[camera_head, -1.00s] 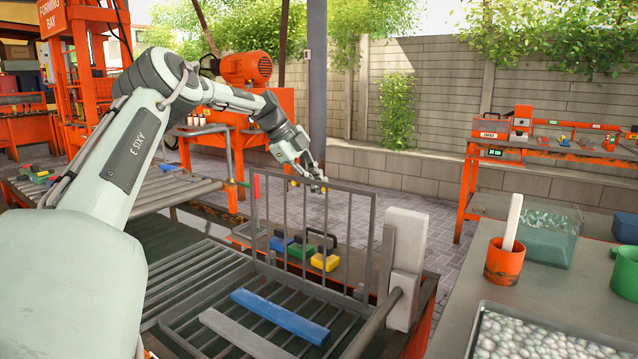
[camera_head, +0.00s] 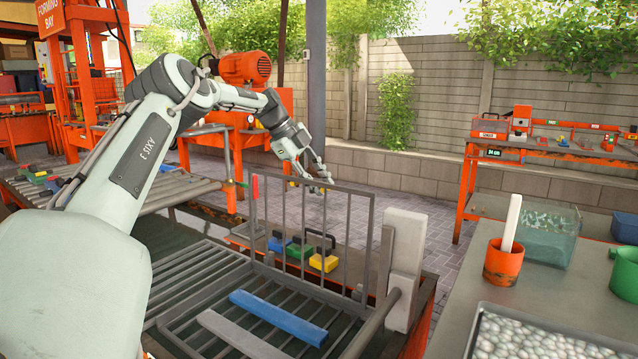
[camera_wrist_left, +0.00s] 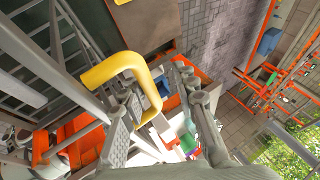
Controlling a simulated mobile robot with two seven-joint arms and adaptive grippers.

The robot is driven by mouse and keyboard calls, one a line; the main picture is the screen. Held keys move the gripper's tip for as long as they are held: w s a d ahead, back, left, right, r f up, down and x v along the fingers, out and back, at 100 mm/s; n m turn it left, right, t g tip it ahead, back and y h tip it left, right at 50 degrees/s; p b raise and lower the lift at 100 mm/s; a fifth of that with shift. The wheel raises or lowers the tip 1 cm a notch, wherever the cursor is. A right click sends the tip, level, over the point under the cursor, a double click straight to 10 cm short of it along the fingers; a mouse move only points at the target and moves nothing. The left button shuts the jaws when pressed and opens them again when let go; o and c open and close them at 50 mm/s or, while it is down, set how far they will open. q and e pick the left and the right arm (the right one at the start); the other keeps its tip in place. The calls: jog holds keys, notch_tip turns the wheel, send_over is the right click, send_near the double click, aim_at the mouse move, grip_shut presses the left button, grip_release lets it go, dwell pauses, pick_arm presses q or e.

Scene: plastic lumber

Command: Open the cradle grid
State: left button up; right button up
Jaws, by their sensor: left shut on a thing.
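The cradle grid (camera_head: 303,240) is a grey barred frame standing upright along the far side of the cradle (camera_head: 175,320). A blue plank (camera_head: 278,317) and a grey plank (camera_head: 240,338) lie on the cradle's slats. My left gripper (camera_head: 322,180) is at the top edge of the grid. In the left wrist view, a yellow handle (camera_wrist_left: 115,66) passes between the fingers of my left gripper (camera_wrist_left: 158,98), which are shut on it. My right gripper is out of view.
Yellow (camera_head: 324,262), green and blue blocks sit on a ledge behind the grid. A grey upright post (camera_head: 404,265) stands at the cradle's right end. The right table holds an orange cup (camera_head: 503,262), a glass tank (camera_head: 550,235) and a pebble tray (camera_head: 480,330).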

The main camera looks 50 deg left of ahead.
pick_arm(q)
jog(key=v, duration=1.1)
jog(key=shift+a+r, duration=0.15)
jog(key=shift+r, duration=0.1)
jog(key=shift+s+r, duration=0.25)
jog(key=shift+f, duration=0.15)
